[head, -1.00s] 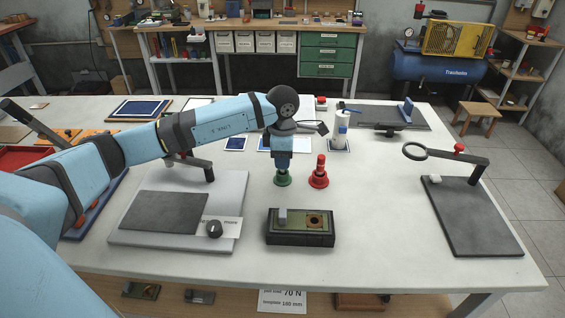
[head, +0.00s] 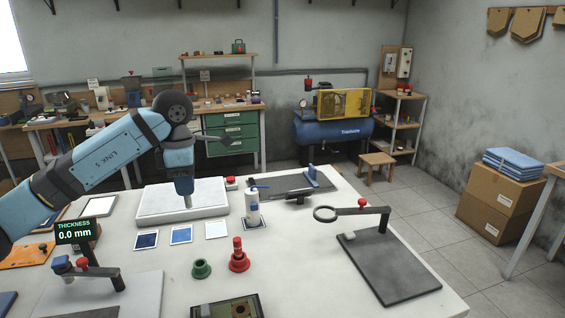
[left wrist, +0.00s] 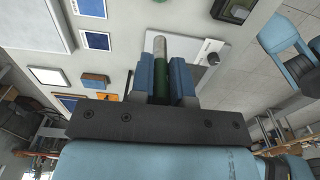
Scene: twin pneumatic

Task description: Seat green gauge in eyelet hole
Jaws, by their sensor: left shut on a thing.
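My left gripper (head: 188,190) is shut on the green gauge (left wrist: 161,86). In the left wrist view its green body sits between the two blue fingers, with a pale metal pin beyond them. In the head view only a short pale tip shows below the fingers, raised above the table. The empty green stand (head: 201,269) is on the table, beside a red gauge in its red stand (head: 238,256). A dark fixture block (head: 230,308) with a brownish holed plate is cut off at the bottom edge; I cannot tell if that is the eyelet hole. My right gripper is out of view.
A thickness display (head: 76,232) is at the left. Clear white tabletop (head: 300,265) lies right of the red gauge.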

